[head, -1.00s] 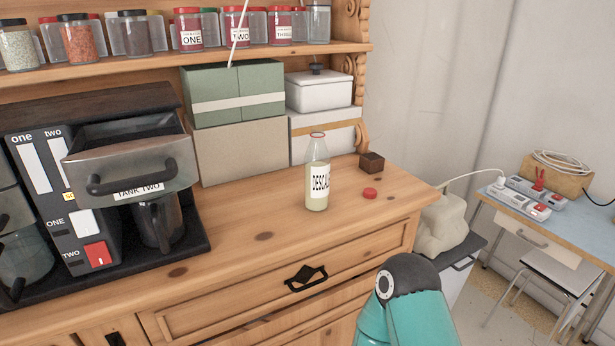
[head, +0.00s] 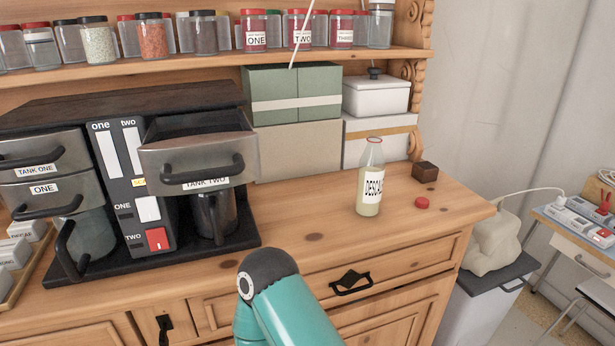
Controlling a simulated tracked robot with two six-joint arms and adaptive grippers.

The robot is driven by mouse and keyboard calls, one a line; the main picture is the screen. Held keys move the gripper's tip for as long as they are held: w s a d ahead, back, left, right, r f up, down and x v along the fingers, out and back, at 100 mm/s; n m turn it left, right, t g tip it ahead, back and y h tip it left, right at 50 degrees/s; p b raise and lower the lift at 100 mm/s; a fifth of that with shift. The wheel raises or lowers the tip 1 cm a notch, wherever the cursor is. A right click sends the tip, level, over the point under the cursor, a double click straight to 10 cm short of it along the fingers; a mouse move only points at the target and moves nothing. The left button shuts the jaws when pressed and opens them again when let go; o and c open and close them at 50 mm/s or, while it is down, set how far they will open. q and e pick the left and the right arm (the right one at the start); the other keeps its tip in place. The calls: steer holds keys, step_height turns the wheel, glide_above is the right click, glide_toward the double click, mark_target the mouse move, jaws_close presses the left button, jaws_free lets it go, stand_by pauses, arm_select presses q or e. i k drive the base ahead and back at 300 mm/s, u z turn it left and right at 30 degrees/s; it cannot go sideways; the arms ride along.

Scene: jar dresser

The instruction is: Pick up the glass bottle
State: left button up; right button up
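The glass bottle (head: 371,178) stands upright on the wooden dresser top (head: 310,215), right of the coffee machine. It is clear, with a pale yellowish liquid and a white label with black lettering. Its top is uncapped, and a red cap (head: 422,202) lies on the wood to its right. A teal link of my arm with a dark joint shows at the bottom middle, apart from the bottle. Neither of my grippers is in the frame.
The coffee machine (head: 127,185) with its pulled-out tank two drawer (head: 200,160) stands to the left. Green and beige boxes (head: 293,97) and a white lidded box (head: 376,98) stand behind the bottle. A small dark wooden block (head: 425,172) lies near the cap. The wood before the bottle is clear.

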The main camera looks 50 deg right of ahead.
mark_target(371, 172)
steer(key=z, duration=0.65)
steer(key=i, duration=0.15)
steer(key=u, duration=1.8)
steer(key=k, duration=1)
steer(key=z, duration=1.4)
steer(key=k, duration=0.9)
steer(key=z, duration=0.5)
steer(key=i, duration=0.5)
steer(key=u, duration=0.05)
